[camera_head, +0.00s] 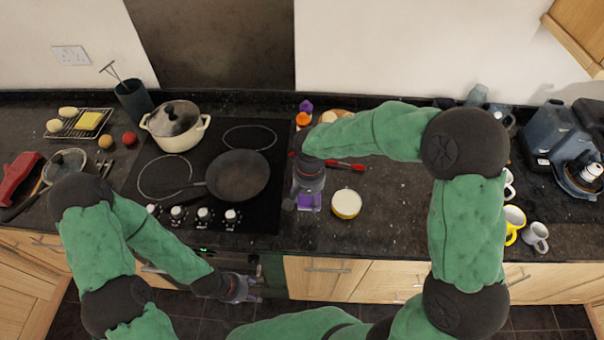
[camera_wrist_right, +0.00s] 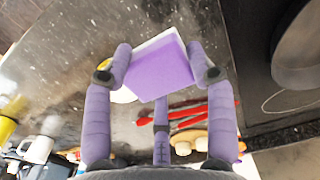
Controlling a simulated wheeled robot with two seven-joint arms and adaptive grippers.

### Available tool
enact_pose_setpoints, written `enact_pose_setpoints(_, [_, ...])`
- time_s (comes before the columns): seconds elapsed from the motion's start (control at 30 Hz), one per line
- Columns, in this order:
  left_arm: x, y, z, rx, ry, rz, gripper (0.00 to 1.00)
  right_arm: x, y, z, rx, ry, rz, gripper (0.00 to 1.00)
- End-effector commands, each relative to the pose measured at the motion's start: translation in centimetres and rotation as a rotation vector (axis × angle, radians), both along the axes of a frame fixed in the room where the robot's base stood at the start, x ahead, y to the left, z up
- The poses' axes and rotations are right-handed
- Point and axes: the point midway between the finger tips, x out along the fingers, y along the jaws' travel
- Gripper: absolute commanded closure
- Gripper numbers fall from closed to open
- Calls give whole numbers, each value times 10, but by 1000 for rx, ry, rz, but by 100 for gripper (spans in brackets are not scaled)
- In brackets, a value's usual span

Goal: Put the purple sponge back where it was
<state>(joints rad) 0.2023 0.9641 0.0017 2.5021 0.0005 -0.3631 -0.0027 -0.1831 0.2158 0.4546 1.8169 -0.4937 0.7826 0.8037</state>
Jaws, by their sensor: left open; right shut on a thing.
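The purple sponge (camera_wrist_right: 160,70) has a pale layer along one edge. My right gripper (camera_wrist_right: 160,75) is shut on it, with a finger on each side. In the head view the sponge (camera_head: 309,202) shows below my right gripper (camera_head: 308,190), over the counter just right of the hob. I cannot tell whether it touches the counter. My left gripper (camera_head: 240,289) is open and empty, low in front of the oven, below the counter's front edge.
A yellow-and-white round tub (camera_head: 346,203) stands just right of the sponge. A dark pan (camera_head: 238,175) and a cream pot (camera_head: 175,126) sit on the hob. A red utensil (camera_head: 345,166) lies behind. Mugs (camera_head: 535,236) stand at the right. The counter between tub and mugs is clear.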

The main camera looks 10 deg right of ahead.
Motion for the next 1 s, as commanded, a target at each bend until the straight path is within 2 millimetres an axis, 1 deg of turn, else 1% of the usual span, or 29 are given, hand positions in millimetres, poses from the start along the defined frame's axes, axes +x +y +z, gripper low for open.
enact_pose_setpoints(0.17, [-2,0,-2,-1,4,-1,45,0,0,-3,0,0,0,70])
enact_pose_setpoints(0.37, [-1,0,-11,-1,3,-1,45,0,0,-16,-1,1,1,70])
enact_pose_setpoints(1.0, [-1,0,-62,0,2,-1,45,-1,0,-89,0,0,0,70])
